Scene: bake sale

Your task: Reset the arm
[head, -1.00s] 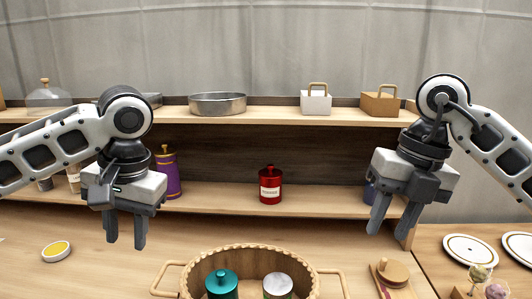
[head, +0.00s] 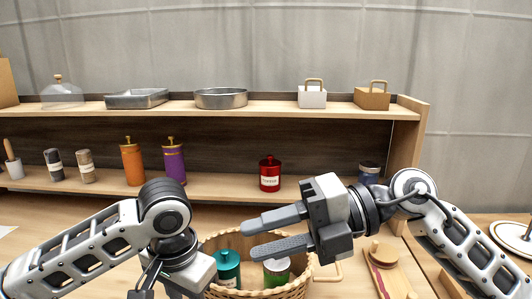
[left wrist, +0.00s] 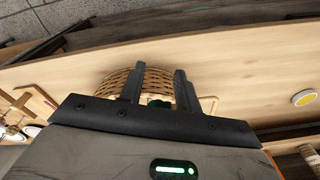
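My right gripper (head: 248,236) is open and empty in the head view, turned sideways with its two fingers pointing left above the basket. My left gripper is low in the head view, its fingers cut off by the bottom edge. In the left wrist view the left gripper (left wrist: 158,76) is open, its fingers apart in front of the wicker basket (left wrist: 152,78). The basket (head: 297,289) holds a teal canister (head: 227,268) and a green can with a pale lid (head: 277,272). Part of the teal canister (left wrist: 160,104) shows between the left fingers.
Behind stands a wooden shelf (head: 270,116) with pans, bags, and a red canister (head: 270,176). A wooden board (head: 393,282) lies right of the basket. A yellow-filled bowl (left wrist: 304,98) sits on the counter in the left wrist view.

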